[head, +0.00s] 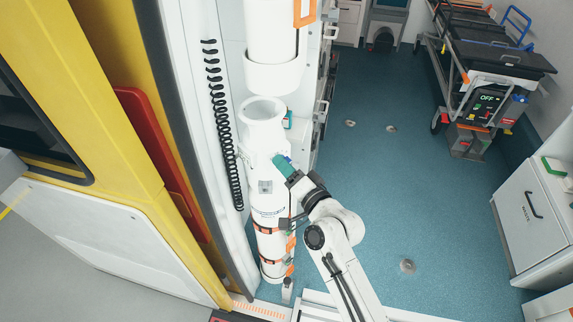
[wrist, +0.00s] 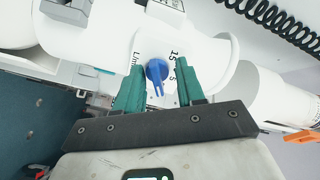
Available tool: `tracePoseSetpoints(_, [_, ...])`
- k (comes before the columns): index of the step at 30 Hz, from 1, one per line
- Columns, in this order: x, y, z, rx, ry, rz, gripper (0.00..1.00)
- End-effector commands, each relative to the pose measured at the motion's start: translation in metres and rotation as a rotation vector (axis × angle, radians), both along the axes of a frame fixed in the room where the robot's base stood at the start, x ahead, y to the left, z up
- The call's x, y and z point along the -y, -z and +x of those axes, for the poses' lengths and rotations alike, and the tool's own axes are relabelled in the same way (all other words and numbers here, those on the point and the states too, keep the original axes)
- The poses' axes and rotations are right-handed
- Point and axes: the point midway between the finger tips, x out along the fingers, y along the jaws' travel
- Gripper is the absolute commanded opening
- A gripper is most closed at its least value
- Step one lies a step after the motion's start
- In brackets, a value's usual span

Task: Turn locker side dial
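A blue dial (wrist: 157,70) with a short pointer sits on a white plate with printed marks, of which "15" and "5" can be read, in the wrist view. My gripper (wrist: 157,78) is open, with one green finger on each side of the dial and a visible gap to it on both sides. I cannot tell how deep the fingertips reach relative to it. In the head view my gripper (head: 282,164) is at the side of a white cylindrical unit (head: 262,195) in the vehicle's side, and the dial is hidden there.
A black coiled cord (head: 222,120) hangs left of the unit. An orange-strapped lower section (head: 272,245) stands below. A stretcher (head: 490,60) is at the back right, and a white cabinet (head: 530,220) at the right. The blue floor (head: 400,180) between is clear.

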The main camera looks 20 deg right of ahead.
Motion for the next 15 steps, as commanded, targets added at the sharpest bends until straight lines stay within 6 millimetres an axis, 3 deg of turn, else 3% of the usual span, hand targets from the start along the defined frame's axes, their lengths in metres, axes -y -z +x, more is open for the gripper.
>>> tracePoseSetpoints(8, [0.001, 0.000, -0.006, 0.002, 0.000, -0.001, 0.35])
tracePoseSetpoints(15, [0.010, 0.002, -0.045, -0.001, 0.002, -0.001, 0.35])
